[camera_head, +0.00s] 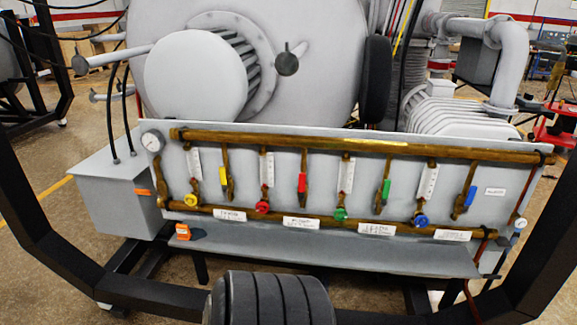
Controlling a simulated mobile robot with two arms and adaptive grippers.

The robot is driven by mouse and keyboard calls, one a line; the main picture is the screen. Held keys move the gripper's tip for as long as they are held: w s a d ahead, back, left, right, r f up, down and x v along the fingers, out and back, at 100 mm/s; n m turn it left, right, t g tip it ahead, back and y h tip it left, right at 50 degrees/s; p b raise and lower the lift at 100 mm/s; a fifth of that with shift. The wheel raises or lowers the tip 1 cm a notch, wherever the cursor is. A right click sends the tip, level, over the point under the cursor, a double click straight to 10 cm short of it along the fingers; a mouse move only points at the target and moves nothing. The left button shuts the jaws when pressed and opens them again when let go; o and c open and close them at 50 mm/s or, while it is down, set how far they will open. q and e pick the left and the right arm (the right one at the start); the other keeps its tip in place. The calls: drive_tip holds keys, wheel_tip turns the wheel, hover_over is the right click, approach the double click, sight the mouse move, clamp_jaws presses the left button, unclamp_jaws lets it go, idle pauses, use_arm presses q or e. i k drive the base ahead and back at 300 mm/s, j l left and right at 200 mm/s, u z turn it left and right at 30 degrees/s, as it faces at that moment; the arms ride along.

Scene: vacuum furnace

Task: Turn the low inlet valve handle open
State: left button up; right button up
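A grey valve panel (330,225) stands in front of the furnace with an upper brass pipe (360,145) and a lower brass pipe (330,221). Lever handles hang in a row: yellow (223,178), red (302,182), green (386,188) and blue (471,195), each roughly upright. Round knobs in the same colours sit lower, such as the red knob (262,207). The labels are too small to read, so I cannot tell which handle is the low inlet one. Neither gripper is in view.
A grey shelf (330,260) juts out below the panel. A black frame (130,290) curves around the front and sides. A dark ribbed cylinder (270,300) stands at bottom centre. A grey box (110,195) with cables is at left. Open floor shows at far left.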

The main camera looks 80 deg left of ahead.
sight(137, 190)
drive_tip(key=u, duration=2.2)
